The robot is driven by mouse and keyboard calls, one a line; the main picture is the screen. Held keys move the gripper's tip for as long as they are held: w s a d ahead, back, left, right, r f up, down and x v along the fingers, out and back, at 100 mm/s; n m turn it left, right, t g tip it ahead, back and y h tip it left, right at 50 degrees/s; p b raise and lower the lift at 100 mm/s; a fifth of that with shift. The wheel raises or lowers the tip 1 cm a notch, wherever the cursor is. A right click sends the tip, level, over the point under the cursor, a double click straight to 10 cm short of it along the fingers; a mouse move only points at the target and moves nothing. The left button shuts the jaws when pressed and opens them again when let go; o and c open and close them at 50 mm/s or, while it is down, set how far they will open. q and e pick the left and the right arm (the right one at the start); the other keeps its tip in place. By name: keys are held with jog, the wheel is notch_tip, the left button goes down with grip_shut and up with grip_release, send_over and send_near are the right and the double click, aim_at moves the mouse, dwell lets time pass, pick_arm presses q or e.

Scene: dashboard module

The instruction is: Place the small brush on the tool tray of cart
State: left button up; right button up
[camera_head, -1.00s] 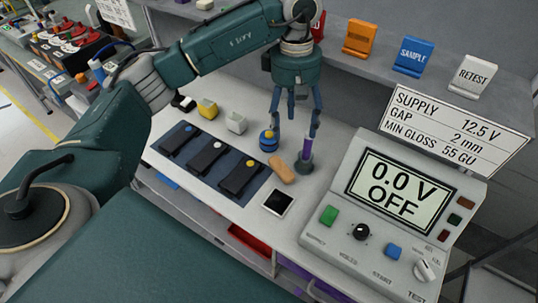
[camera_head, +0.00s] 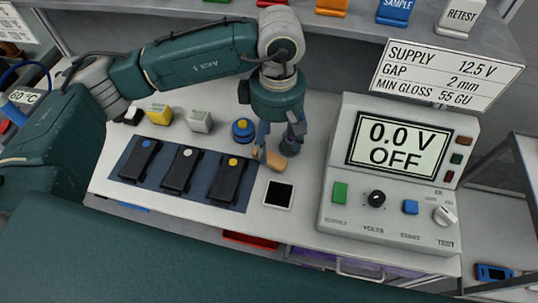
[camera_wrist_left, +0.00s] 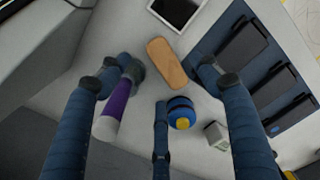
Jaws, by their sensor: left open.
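The brush is not plain to make out. An upright purple-handled piece with a pale end (camera_wrist_left: 117,105), in a dark round base, may be it. In the left wrist view it stands beside the left-hand finger; in the head view the fingers mostly hide it. My left gripper (camera_head: 277,150) is open and points down over the bench, near a tan block (camera_head: 275,158). In the left wrist view the gripper (camera_wrist_left: 157,82) has its fingers spread, with the tan block (camera_wrist_left: 166,63) just beyond their tips. Nothing is held. I cannot identify the cart's tool tray. My right gripper is out of view.
A blue jar (camera_head: 242,130) stands close to the fingers. A blue mat (camera_head: 205,184) with several black pieces lies to the left, a white-framed dark square (camera_head: 278,194) in front. A test console (camera_head: 390,195) stands to the right. A shelf (camera_head: 190,20) runs behind.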

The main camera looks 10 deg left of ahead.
aim_at(274, 155)
pick_arm(q)
jog(key=shift+a+f, duration=0.2)
jog(key=shift+f, duration=0.1)
notch_tip(274, 155, down, 4)
jog(key=p, duration=0.2)
jog(key=shift+f+p, duration=0.15)
jog(key=shift+p, duration=0.2)
jog(key=shift+w+f, duration=0.1)
jog(key=shift+f, duration=0.35)
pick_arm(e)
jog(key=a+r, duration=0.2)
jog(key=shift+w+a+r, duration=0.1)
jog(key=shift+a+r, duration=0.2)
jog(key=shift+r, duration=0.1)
pick_arm(q)
jog(key=shift+c, duration=0.8)
jog(key=c, duration=1.2)
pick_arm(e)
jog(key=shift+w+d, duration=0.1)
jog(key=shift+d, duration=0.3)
pick_arm(q)
jog(key=shift+r, duration=0.2)
